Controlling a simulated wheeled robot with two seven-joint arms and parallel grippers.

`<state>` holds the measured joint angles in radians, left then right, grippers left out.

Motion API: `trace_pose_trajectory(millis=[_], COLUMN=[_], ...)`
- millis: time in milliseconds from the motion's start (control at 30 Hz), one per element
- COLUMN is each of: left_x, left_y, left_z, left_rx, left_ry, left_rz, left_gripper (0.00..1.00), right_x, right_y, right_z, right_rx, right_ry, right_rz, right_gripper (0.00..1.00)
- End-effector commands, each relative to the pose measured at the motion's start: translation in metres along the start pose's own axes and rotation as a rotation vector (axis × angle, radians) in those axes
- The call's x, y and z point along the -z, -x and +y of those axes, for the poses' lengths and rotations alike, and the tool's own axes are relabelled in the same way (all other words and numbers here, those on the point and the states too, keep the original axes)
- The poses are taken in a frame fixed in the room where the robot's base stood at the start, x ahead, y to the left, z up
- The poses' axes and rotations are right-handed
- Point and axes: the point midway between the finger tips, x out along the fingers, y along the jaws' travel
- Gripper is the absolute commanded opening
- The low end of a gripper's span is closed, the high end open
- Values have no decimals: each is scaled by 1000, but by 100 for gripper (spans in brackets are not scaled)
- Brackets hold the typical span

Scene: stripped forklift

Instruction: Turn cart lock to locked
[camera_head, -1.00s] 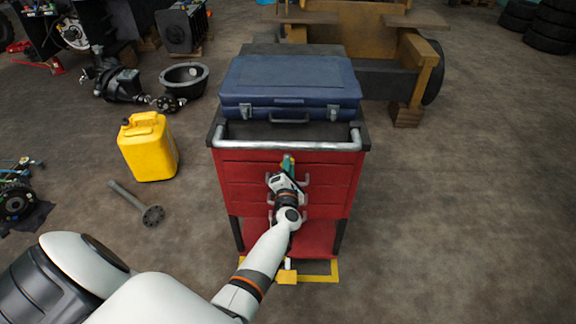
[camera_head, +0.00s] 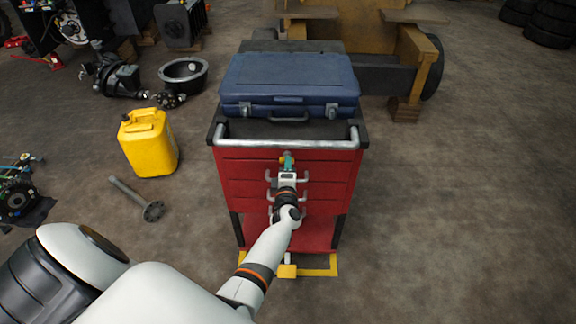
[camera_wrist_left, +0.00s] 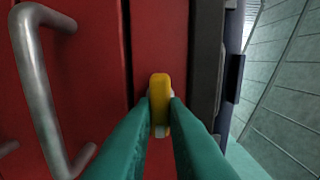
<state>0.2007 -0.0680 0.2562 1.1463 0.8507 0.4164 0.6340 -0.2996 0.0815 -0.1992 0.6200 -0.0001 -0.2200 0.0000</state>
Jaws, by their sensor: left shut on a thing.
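The red tool cart (camera_head: 235,180) stands in front of me with its drawer front facing me. The cart lock, a small yellow knob (camera_wrist_left: 160,88), sits on the red front in the left wrist view, its long side upright in that picture. My left gripper (camera_head: 288,160) is at the upper middle of the drawer front. In the left wrist view its teal fingers (camera_wrist_left: 160,112) are shut on the yellow knob, one on each side. A pale part shows behind the knob. In the head view the fingers hide the knob. My right gripper is not in view.
A blue case (camera_head: 290,80) lies on the cart top behind a grey push bar (camera_head: 290,143). A grey drawer handle (camera_wrist_left: 38,90) is close to the fingers. A yellow jerrycan (camera_head: 148,145) and a metal shaft (camera_head: 135,198) are on the floor at left.

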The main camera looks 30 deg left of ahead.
Motion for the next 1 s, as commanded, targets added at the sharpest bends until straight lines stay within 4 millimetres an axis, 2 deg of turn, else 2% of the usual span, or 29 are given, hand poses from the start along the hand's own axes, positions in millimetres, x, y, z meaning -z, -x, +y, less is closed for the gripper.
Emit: trace_pose_trajectory(millis=[367,400,533,833,1000], left_x=[0,0,0,0,0], left_y=[1,1,1,2,21], left_z=[2,2,2,0,-1], left_rx=[-4,-4,-4,-2,-5], left_ry=[-9,-9,-8,-6,-6], left_rz=[1,1,1,1,1], left_gripper=[0,14,35,35,35], right_x=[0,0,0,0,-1], right_y=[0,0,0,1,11], right_z=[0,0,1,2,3], right_rx=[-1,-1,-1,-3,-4], right_ry=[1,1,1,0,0], right_rz=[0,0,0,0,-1], right_gripper=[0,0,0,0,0])
